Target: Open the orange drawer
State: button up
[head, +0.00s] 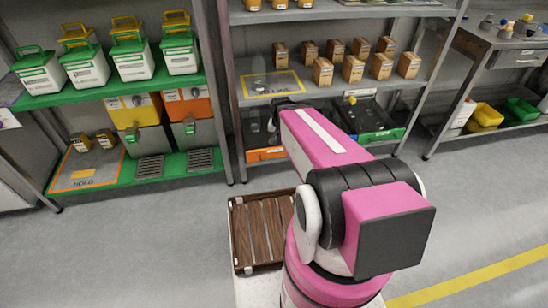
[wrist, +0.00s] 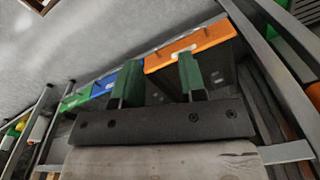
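The orange drawer (head: 265,154) sits at the left end of the lower level of the middle rack, its front facing the aisle. In the wrist view its orange front (wrist: 190,48) lies just beyond my gripper (wrist: 159,62). The left finger lies in front of the neighbouring blue front (wrist: 103,85). In the head view my arm hides the gripper and the drawer's right side.
A green-fronted drawer (head: 380,135) is farther right on the same level. Rack posts (head: 226,100) stand close to the orange drawer. A brown slatted crate (head: 262,230) is beside my arm. The grey floor (head: 150,240) at left is clear.

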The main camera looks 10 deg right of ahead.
jog(key=w+f+m+t, duration=0.1)
jog(key=w+f+m, duration=0.7)
jog(key=w+f, duration=0.25)
jog(key=m, duration=0.6)
send_near(275, 156)
jog(key=shift+t, duration=0.3)
jog(key=s+f, duration=0.1)
jog(key=f, duration=0.1)
jog(key=s+f, duration=0.1)
jog(key=f, duration=0.1)
jog(key=s+a+f, duration=0.1)
jog(key=shift+f, duration=0.4)
jog(key=shift+c, duration=0.3)
grip_shut()
